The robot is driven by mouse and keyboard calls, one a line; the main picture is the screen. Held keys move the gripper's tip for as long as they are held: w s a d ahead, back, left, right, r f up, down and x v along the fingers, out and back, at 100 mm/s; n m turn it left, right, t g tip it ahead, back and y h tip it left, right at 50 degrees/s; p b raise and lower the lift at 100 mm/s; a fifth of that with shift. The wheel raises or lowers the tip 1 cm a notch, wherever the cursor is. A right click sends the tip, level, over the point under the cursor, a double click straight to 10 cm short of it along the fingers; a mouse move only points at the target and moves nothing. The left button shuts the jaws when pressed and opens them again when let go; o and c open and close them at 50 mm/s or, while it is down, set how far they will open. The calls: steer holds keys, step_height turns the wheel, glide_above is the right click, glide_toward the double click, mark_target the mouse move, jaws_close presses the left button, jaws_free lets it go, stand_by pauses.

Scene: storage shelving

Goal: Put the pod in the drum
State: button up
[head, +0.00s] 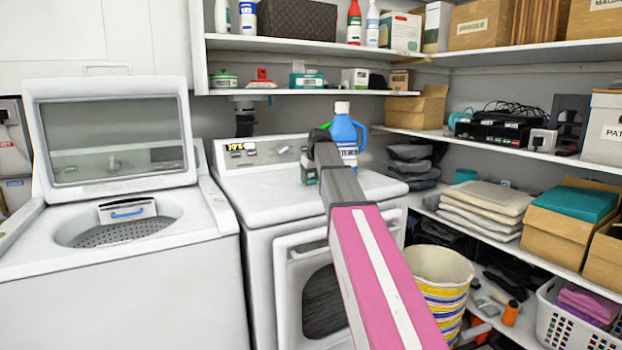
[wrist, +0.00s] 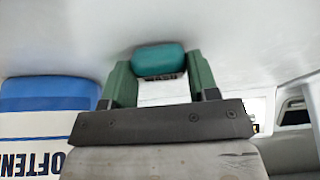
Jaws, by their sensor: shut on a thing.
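The pod (wrist: 160,59), a small rounded teal block with a white lettered part below it, sits between the green fingers of my gripper (wrist: 162,78) in the wrist view. The fingers are shut on it. In the head view my gripper (head: 309,168) is over the top of the right-hand machine, just left of the blue bottle; the pod cannot be made out clearly there. The drum (head: 122,233) is the perforated grey tub of the left-hand top-loading washer, whose lid (head: 112,130) stands open. My gripper is to the right of the drum and apart from it.
A blue softener bottle (head: 346,128) stands on the right-hand machine (head: 285,197), close to my gripper; it also shows in the wrist view (wrist: 45,96). A white dispenser (head: 127,209) sits at the drum's back rim. Loaded shelves (head: 300,93) run above and along the right.

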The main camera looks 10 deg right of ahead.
steer(key=shift+f, duration=0.15)
steer(key=o, duration=1)
